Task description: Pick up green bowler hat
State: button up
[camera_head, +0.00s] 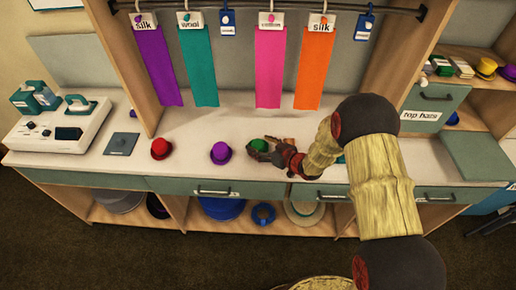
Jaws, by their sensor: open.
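The green bowler hat (261,145) sits on the white counter, in the row of small hats right of the purple one. My gripper (262,149) reaches in from the right, its dark fingers spread around or just above the green hat and hiding part of it. It is open. Whether the fingers touch the hat cannot be told from this view. My arm crosses the right half of the picture and hides part of the counter behind it.
A red hat (161,148) and a purple hat (221,153) stand to the left. A white device (58,128) is at the far left. Coloured cloth strips, such as the pink one (270,66), hang above from a rail. The counter between the hats is clear.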

jog(key=shift+c, duration=0.6)
jog(key=c, duration=1)
jog(key=shift+o, duration=0.2)
jog(key=shift+r, duration=0.15)
